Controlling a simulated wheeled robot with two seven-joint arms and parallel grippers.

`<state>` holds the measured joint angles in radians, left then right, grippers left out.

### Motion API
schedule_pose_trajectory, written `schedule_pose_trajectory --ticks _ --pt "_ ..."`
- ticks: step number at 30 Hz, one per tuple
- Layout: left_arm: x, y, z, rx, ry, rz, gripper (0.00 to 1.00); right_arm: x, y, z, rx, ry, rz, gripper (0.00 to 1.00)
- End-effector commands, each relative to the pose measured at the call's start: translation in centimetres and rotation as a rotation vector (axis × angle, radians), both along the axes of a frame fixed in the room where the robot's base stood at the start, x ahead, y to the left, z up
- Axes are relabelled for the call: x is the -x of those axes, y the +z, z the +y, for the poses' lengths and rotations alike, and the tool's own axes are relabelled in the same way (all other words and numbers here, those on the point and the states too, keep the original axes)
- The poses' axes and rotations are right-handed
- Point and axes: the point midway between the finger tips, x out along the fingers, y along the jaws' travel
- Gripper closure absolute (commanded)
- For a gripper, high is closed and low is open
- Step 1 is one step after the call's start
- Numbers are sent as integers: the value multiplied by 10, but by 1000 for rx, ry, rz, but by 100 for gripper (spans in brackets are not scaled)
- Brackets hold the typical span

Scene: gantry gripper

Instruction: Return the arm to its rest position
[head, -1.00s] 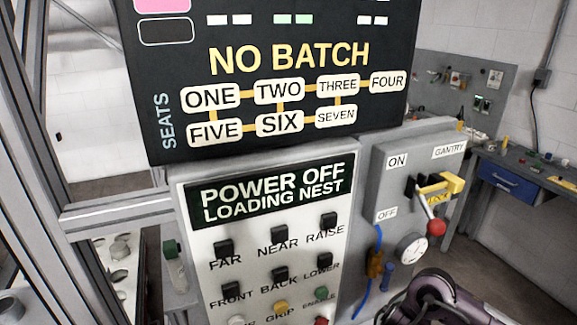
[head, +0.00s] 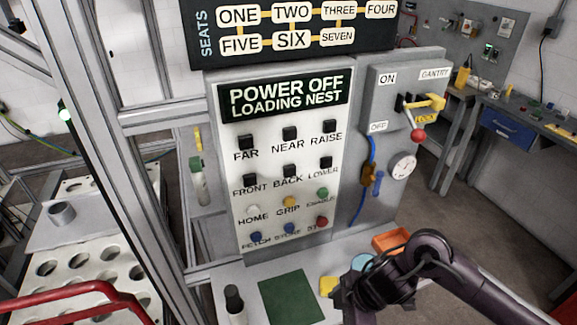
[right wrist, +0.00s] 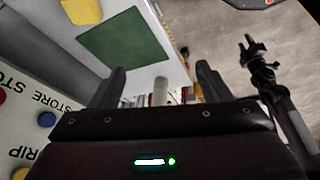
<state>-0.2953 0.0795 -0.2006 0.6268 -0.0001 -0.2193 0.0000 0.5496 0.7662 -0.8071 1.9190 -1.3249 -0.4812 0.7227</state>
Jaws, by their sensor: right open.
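My right arm (head: 425,262) comes in from the lower right in the head view, low in front of the control panel. Its gripper (head: 350,302) is over the shelf below the panel, dark and partly cut off by the frame edge. In the right wrist view my right gripper (right wrist: 160,75) has its two fingers wide apart. No object is held between them; a pale post (right wrist: 160,92) shows beyond the gap. The control panel (head: 232,195) stands clear of the arm and its display reads POWER OFF, LOADING NEST.
The shelf (head: 245,275) carries a green mat (head: 291,298), a black-topped post (head: 234,300), a yellow item (head: 328,286) and an orange tray (head: 391,240). A grey gantry box (head: 385,85) has a red-knobbed lever (head: 417,135). A metal frame (head: 140,180) stands left.

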Motion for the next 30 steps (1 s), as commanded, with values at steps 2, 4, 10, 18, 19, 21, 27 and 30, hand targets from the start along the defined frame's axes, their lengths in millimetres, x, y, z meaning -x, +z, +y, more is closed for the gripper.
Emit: schedule_pose_trajectory --ticks 2,4,10,18,19,21,27,30 --pt "1 0 0 -1 0 3 64 1 2 17 -37 -5 -35 29" --pt "2 0 0 -1 0 3 64 -1 6 33 -73 -19 -75 29" --pt "4 -1 1 -2 0 8 64 -7 27 74 -184 -120 -198 29" --pt "12 -1 1 -3 1 19 64 -17 70 64 -273 -589 -289 29" --pt "12 -1 1 -3 1 19 64 -16 71 54 -265 -653 -280 29" --pt "11 -1 2 -3 1 17 64 -10 70 31 -237 -790 -246 29" --pt "9 -1 1 -2 1 15 64 22 58 -27 -143 -1070 -115 29" --pt "9 -1 1 -2 1 14 64 42 51 -49 -99 -1177 -42 29"
